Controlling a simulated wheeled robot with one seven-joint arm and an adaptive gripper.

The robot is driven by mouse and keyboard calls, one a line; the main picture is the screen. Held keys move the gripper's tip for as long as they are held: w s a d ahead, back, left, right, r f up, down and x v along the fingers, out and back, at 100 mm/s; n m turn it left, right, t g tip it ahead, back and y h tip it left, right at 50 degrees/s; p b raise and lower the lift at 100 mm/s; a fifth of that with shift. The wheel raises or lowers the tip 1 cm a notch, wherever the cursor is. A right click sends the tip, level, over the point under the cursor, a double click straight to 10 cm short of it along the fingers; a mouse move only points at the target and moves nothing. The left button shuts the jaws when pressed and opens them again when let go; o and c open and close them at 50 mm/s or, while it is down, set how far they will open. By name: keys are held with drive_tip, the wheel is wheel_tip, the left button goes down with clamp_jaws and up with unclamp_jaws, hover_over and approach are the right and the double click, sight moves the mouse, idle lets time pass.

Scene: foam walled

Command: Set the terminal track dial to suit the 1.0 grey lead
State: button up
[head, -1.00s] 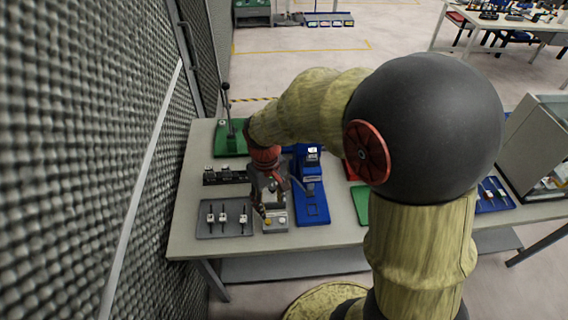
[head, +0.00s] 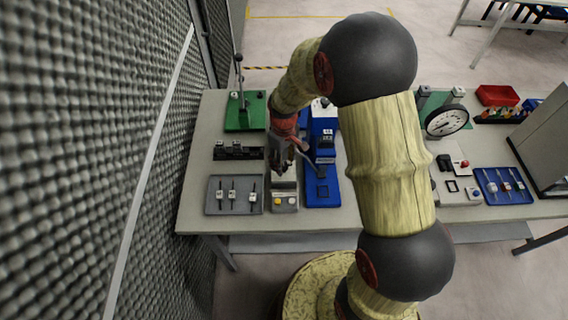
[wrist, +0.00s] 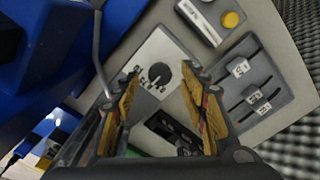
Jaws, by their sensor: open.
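The black round dial (wrist: 158,73) sits on a pale plate with marks around it in the wrist view, between and beyond my fingertips. Its pointer setting is too small to read. My gripper (wrist: 161,90) is open and empty, its yellowish finger pads on either side of the dial, apart from it. In the head view my gripper (head: 281,166) hangs over the small grey terminal unit (head: 285,209) and hides the dial.
A blue press-like device (head: 324,194) stands close at the right of my gripper. A green-based lever stand (head: 237,121) and a black block (head: 237,153) are behind the tray. A foam wall (head: 80,160) runs along the left. A clock (head: 446,121) stands farther right.

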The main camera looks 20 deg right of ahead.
drive_tip(key=shift+f, duration=0.7)
drive_tip(key=c, duration=0.3)
drive_tip(key=c, duration=0.8)
clamp_jaws()
drive_tip(key=shift+m, duration=0.3)
drive_tip(key=m, duration=0.3)
drive_tip(key=shift+m+p, duration=0.75)
drive_tip(key=shift+m, duration=1.85)
